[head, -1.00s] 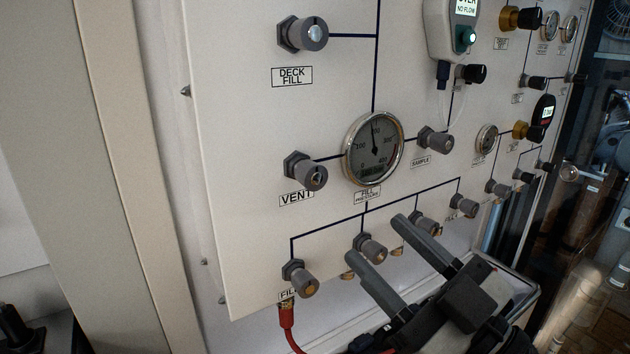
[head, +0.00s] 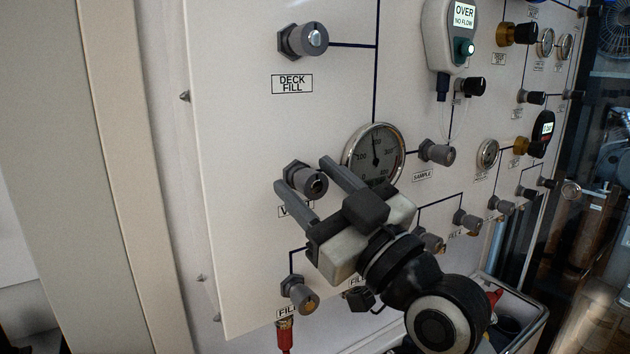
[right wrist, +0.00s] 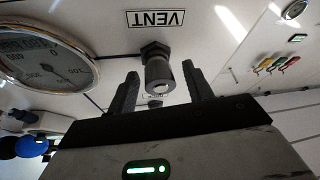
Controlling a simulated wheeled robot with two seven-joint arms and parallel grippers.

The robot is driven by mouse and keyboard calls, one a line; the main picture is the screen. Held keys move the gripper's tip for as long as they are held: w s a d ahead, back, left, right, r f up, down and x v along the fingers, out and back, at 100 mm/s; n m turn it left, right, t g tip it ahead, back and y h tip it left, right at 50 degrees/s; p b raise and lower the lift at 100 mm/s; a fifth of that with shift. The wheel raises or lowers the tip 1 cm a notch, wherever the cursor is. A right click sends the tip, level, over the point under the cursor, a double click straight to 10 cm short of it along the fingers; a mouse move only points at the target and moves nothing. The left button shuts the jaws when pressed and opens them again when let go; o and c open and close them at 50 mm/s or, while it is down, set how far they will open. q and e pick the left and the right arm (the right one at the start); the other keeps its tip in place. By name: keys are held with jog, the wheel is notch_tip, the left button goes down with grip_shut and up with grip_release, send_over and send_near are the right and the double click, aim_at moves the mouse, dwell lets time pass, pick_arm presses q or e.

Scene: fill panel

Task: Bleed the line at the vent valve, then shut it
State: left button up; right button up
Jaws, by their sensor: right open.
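The vent valve (head: 308,179) is a grey knob with a hexagonal base on the white panel, left of the round fill pressure gauge (head: 373,150). In the head view its label is mostly hidden behind a finger. My right gripper (head: 302,172) is open, with its fingertips up at the vent knob. In the right wrist view the vent knob (right wrist: 159,75) stands between the two open fingers (right wrist: 160,85), with a gap visible on each side. The VENT label (right wrist: 155,19) shows upside down there. My left gripper is out of view.
The deck fill knob (head: 304,40) is above, and a fill knob (head: 298,294) with a red hose (head: 285,334) is below. The sample knob (head: 437,152) is to the right. A handheld meter (head: 450,40) reads "OVER NO FLOW". The panel's left side is clear.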

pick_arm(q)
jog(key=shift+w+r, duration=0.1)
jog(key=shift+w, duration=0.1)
pick_arm(e)
jog(key=c, duration=1)
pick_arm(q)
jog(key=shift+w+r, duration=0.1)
pick_arm(e)
jog(key=shift+o, duration=0.2)
